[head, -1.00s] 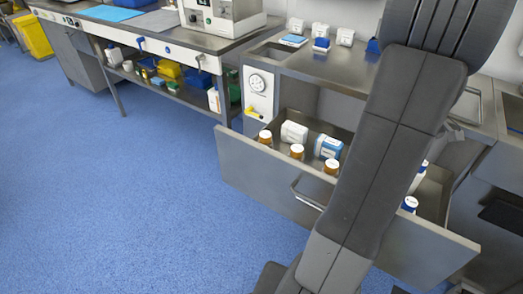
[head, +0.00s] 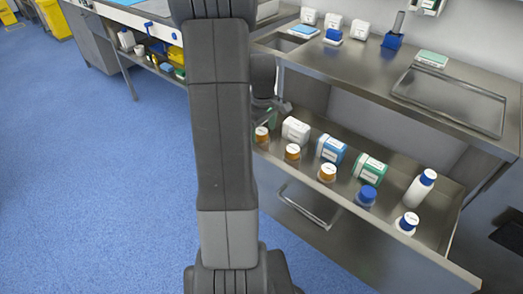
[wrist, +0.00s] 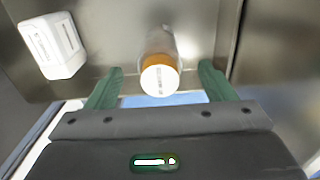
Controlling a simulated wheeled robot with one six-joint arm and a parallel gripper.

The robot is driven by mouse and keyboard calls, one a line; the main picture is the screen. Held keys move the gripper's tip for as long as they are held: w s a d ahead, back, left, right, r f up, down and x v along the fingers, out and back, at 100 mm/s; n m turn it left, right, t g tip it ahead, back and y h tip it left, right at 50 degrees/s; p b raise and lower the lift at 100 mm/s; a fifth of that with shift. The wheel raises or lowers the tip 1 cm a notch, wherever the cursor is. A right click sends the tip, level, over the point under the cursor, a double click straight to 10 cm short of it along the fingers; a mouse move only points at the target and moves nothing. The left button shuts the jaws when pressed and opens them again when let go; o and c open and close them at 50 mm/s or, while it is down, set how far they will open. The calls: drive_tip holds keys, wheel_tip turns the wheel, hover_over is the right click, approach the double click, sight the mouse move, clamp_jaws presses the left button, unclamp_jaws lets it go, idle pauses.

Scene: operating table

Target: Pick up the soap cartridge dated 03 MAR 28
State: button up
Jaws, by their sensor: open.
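No date can be read, so I cannot tell which item is the soap cartridge dated 03 MAR 28. The open drawer (head: 330,240) holds a white box (head: 296,130), a blue-and-white box (head: 331,149), a green-and-white box (head: 370,168), several amber bottles with white caps and a white bottle with a blue cap (head: 420,188). My gripper (wrist: 162,72) is open and empty. In the wrist view an amber bottle (wrist: 160,60) lies between its fingers in the picture, with the white box (wrist: 50,45) to the left. In the head view my arm mostly hides the gripper, at the drawer's left end.
The steel counter (head: 440,88) above the drawer bears small white containers (head: 333,25), a blue holder (head: 393,40) and a shallow tray (head: 450,98). Blue floor (head: 120,200) is clear at left.

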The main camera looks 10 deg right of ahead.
sight(262, 139)
wheel_tip(262, 139, down, 5)
drive_tip(key=shift+w+a+r, duration=0.15)
drive_tip(key=c, duration=1.3)
